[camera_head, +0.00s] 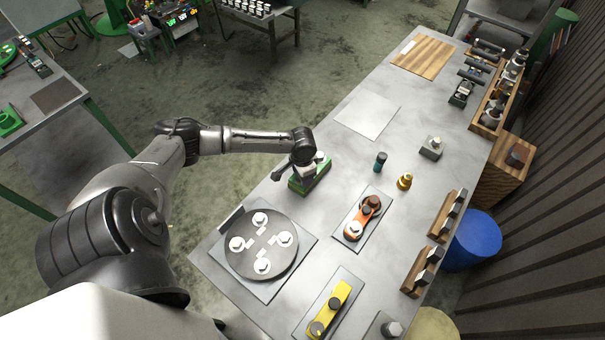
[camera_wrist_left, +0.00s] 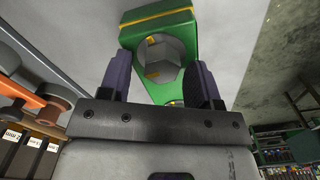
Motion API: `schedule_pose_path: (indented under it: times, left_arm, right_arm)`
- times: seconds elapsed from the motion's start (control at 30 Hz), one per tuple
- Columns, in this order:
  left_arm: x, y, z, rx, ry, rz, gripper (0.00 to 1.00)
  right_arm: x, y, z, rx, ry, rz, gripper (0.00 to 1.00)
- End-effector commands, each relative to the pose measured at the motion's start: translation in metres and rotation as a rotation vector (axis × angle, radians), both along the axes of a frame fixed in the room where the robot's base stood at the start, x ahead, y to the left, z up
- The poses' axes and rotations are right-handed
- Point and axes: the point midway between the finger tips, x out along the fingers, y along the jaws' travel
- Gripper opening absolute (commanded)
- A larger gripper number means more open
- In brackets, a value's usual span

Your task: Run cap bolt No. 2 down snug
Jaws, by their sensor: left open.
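A green block (camera_head: 312,178) sits on the grey table under my left gripper (camera_head: 308,168); the arm comes in from the left. In the left wrist view the green block (camera_wrist_left: 200,22) carries a grey hex bolt head (camera_wrist_left: 158,58) with a small yellow mark. My left gripper (camera_wrist_left: 162,80) is open, with one dark finger on each side of the bolt head. Whether the fingers touch it I cannot tell. A second yellow-marked spot on the green block is partly hidden behind the gripper body. No bolt number is readable. My right gripper is not in view.
A dark disc (camera_head: 236,262) with several white bolt heads lies on a plate at front left. An orange part (camera_head: 373,203), a yellow part (camera_head: 343,293), a dark-teal cylinder (camera_head: 380,162) and a brass piece (camera_head: 404,181) stand nearby.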

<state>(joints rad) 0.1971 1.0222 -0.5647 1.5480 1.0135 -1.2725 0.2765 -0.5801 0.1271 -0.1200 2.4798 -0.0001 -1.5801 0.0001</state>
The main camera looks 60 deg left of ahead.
Motion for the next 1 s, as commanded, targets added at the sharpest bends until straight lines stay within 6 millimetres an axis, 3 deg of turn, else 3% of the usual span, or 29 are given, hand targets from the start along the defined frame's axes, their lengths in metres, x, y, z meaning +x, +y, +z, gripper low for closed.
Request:
schedule_pose_path:
  times: [0.27,0.77,1.0]
  left_arm:
    - [0.000,0.000,0.000,0.000,0.000,0.000,0.56]
    - [0.000,0.000,0.000,0.000,0.000,0.000,0.08]
    - [0.000,-0.001,0.004,-0.001,0.002,-0.119,0.08]
  right_arm:
    - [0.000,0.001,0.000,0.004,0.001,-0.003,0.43]
    - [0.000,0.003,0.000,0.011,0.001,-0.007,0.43]
    - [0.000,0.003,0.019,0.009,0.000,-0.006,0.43]
